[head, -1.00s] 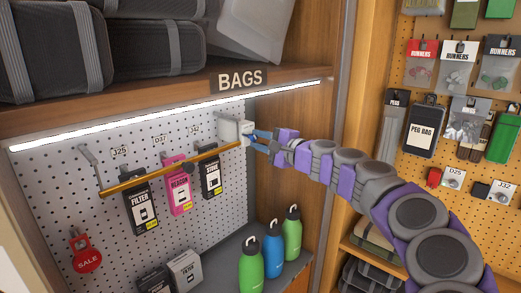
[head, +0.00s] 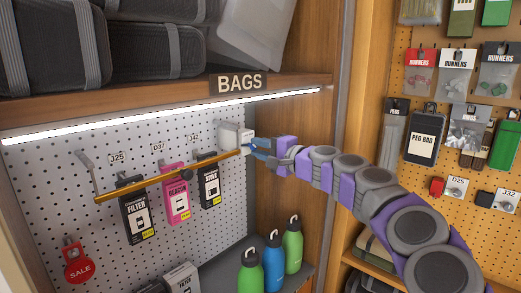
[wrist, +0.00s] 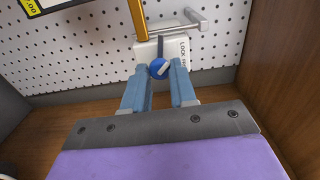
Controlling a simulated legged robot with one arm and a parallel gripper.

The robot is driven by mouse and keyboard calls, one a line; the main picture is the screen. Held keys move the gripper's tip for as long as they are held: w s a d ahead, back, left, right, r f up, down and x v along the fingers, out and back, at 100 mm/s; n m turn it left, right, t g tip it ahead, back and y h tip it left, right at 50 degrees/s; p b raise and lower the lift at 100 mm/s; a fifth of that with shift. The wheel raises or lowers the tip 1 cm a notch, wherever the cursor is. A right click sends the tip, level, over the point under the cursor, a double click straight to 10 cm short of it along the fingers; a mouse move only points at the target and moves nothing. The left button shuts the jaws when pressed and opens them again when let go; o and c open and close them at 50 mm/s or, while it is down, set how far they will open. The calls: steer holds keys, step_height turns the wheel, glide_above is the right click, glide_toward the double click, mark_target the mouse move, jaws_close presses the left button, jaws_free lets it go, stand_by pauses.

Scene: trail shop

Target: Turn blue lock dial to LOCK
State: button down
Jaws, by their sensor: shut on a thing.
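The blue lock dial (wrist: 159,69) shows in the wrist view on the front of a white lock box (wrist: 148,51), with a dark lever pointing up from it. Part of a label reading LOCK shows at the box's right. My gripper (wrist: 160,75) has its two blue fingers on either side of the dial, shut on it. In the head view my gripper (head: 252,147) reaches the white lock box (head: 228,135) at the right end of the gold bar. The dial itself is hidden there by my fingers.
The gold bar (head: 140,183) runs left from the box in front of hanging packages, including a pink one (head: 176,199). A lit shelf (head: 150,95) is above. Green and blue bottles (head: 273,257) stand below. A wood panel (head: 290,190) is close on the right.

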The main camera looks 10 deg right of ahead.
steer(key=c, duration=1.3)
jaws_free()
steer(key=shift+a+f, duration=0.15)
steer(key=shift+f, duration=0.15)
steer(key=o, duration=0.4)
steer(key=shift+r, duration=0.15)
steer(key=p+v, duration=0.2)
steer(key=v, duration=1.5)
steer(key=shift+s+d+p, duration=0.1)
steer(key=shift+d+p, duration=0.15)
steer(key=shift+p, duration=0.15)
steer(key=shift+a, duration=0.1)
